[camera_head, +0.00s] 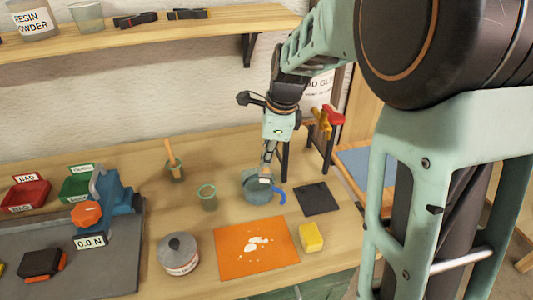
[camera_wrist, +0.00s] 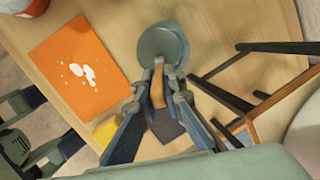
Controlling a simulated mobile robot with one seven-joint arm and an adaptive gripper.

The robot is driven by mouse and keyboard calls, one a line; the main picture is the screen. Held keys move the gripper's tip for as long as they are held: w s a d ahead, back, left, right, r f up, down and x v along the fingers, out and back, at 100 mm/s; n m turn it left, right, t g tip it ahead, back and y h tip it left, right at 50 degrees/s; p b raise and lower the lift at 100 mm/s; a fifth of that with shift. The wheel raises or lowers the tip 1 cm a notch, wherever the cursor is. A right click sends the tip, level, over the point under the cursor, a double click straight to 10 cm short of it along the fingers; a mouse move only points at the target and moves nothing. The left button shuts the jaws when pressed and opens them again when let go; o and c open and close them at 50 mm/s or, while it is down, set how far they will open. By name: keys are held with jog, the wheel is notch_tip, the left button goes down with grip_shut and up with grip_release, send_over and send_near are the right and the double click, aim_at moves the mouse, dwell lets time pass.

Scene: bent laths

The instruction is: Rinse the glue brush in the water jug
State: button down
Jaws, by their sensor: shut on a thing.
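The water jug (camera_head: 256,193) is a round grey-blue vessel with a blue handle, standing on the bench. It also shows in the wrist view (camera_wrist: 163,42), straight beyond my fingertips. My gripper (camera_head: 267,168) points down over the jug. In the wrist view my gripper (camera_wrist: 160,68) is shut on the glue brush, whose tan handle (camera_wrist: 157,88) shows between the fingers. The brush's lower end is hidden or too small to make out, so I cannot tell whether it touches the water.
Left of the jug stand a greenish glass (camera_head: 207,197) and a pot holding a wooden stick (camera_head: 173,158). In front lie an orange mat (camera_head: 256,249) with white blobs, a yellow sponge (camera_head: 311,237) and a lidded tin (camera_head: 178,254). A dark pad (camera_head: 316,198) lies right.

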notch_tip(320, 180, down, 6)
jog(key=b, duration=0.3)
jog(key=shift+r, duration=0.15)
jog(key=shift+r, duration=0.1)
dwell(1.2)
notch_tip(320, 180, up, 10)
jog(key=p, duration=0.8)
jog(key=shift+f, duration=0.2)
jog(key=shift+p, duration=0.3)
dwell(1.6)
notch_tip(320, 180, up, 4)
jog(key=p, duration=0.3)
